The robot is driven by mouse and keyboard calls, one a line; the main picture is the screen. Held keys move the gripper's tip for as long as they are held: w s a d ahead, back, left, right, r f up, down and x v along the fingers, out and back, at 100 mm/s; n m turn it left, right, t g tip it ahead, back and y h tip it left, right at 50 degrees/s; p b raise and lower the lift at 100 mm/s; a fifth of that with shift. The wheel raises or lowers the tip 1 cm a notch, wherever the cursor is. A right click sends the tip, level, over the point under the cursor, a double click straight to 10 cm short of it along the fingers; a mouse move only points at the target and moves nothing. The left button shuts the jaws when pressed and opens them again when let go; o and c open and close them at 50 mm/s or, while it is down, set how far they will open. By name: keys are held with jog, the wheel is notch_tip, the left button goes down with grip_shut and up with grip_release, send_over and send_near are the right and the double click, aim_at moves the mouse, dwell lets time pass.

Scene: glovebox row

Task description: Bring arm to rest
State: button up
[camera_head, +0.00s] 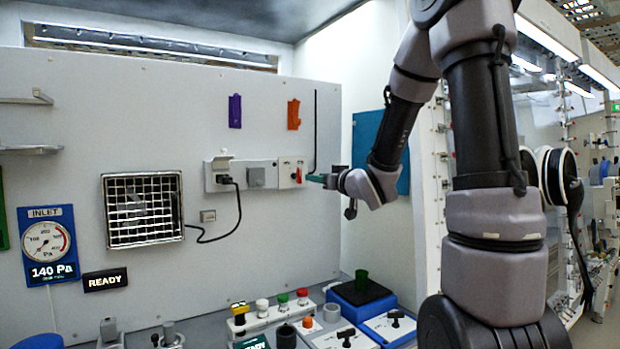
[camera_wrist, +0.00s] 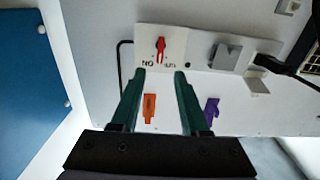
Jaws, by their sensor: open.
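My arm reaches from the right of the head view toward the back panel (camera_head: 270,110). My gripper (camera_head: 318,178) has green fingers and is near the red switch (camera_head: 299,174) at the right end of the socket row. In the wrist view the gripper (camera_wrist: 160,78) is open, its two green fingers apart with nothing between them. The red switch (camera_wrist: 161,45) shows just beyond the fingertips, on a white plate with partly readable lettering. I cannot tell whether a finger touches the plate.
A grey socket cover (camera_head: 256,176) and a plugged-in black cable (camera_head: 238,205) are left of the switch. Purple (camera_head: 235,111) and orange (camera_head: 293,114) pieces hang above. A blue panel (camera_head: 367,140) is behind my arm.

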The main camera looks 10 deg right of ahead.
jog(key=shift+v, duration=0.9)
